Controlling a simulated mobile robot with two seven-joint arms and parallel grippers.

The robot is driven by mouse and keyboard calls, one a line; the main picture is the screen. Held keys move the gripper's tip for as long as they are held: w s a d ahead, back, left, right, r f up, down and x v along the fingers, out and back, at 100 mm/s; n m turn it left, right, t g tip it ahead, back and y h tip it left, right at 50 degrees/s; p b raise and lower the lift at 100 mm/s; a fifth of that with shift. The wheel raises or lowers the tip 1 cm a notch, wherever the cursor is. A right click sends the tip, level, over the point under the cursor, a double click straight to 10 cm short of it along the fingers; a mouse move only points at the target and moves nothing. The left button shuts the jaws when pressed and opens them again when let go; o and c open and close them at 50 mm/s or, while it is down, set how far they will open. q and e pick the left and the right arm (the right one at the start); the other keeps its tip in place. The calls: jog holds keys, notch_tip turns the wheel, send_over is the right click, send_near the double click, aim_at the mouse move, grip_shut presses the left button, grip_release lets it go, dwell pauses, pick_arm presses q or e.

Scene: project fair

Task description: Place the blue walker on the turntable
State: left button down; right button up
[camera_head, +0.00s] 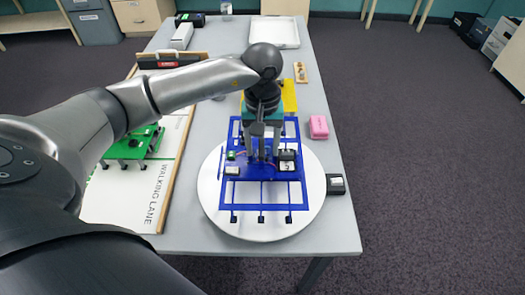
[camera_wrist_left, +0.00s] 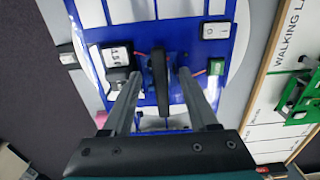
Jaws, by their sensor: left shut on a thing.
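The blue walker (camera_head: 262,207) is a flat blue frame with small black feet, a black labelled box and a small green part. It is over the round white turntable (camera_head: 210,188), with its front feet inside the disc's edge. I cannot tell whether the feet touch it. My left gripper (camera_head: 262,148) reaches down onto the walker's middle from above. In the left wrist view, its two fingers (camera_wrist_left: 160,82) are shut on the walker's upright black handle (camera_wrist_left: 158,70). The arm and hand hide the walker's far part. My right gripper is not in view.
A green walker (camera_head: 135,147) stands on the white walking lane board (camera_head: 130,205) at the left. A pink block (camera_head: 318,127) and a small black box (camera_head: 335,184) lie right of the turntable. A white tray (camera_head: 275,33) is at the table's far end.

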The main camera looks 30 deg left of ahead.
pick_arm(q)
jog(key=shift+f, duration=0.9)
jog(key=c, duration=0.6)
grip_release()
jog(key=shift+f, duration=0.25)
jog(key=o, duration=0.4)
jog(key=shift+r, duration=0.1)
jog(key=shift+o, duration=0.2)
jog(key=shift+r, duration=0.1)
notch_tip(320, 180, up, 12)
jog(key=shift+p, duration=0.7)
